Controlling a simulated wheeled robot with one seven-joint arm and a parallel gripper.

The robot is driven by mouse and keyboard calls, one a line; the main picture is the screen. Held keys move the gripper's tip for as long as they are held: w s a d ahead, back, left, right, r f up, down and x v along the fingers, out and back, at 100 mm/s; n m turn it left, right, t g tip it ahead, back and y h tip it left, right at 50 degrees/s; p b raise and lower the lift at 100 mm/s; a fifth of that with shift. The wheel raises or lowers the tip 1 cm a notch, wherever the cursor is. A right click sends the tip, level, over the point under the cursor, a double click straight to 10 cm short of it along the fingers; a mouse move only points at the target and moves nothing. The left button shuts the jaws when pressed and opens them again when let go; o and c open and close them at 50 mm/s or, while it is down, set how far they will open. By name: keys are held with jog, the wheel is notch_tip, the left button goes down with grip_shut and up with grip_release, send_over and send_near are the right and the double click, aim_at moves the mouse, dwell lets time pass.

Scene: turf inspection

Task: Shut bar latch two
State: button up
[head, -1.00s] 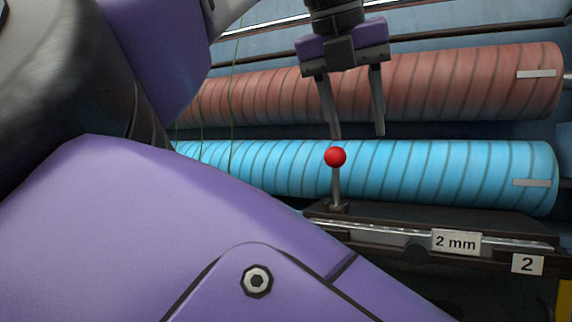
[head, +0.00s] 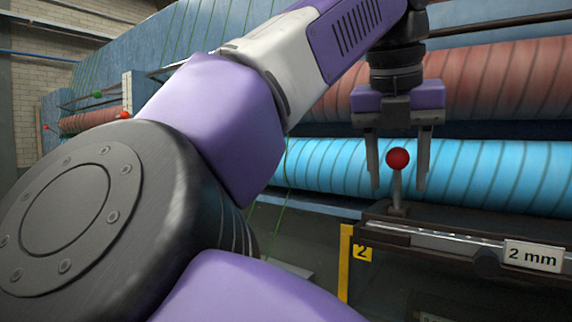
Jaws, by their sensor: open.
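The latch marked by a yellow number 2 plate (head: 362,253) has a red ball knob (head: 398,159) on a short upright metal stem (head: 397,188). The stem stands near the left part of a dark rail (head: 440,238) with a bright metal bar along its front. My gripper (head: 398,187) points down and is open. Its two fingers show one on each side of the knob, with gaps to both. The fingertips reach down to about the stem's middle in the picture. Whether the fingers are at the same depth as the knob is hard to tell.
A light blue wrapped roll (head: 510,178) lies behind the rail, and a reddish roll (head: 490,85) lies above it. A "2 mm" plate (head: 533,255) is on the rail's front. A yellow post (head: 345,263) stands at the rail's left end. Thin green strands hang left of it.

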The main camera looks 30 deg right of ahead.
grip_shut()
dwell(1.4)
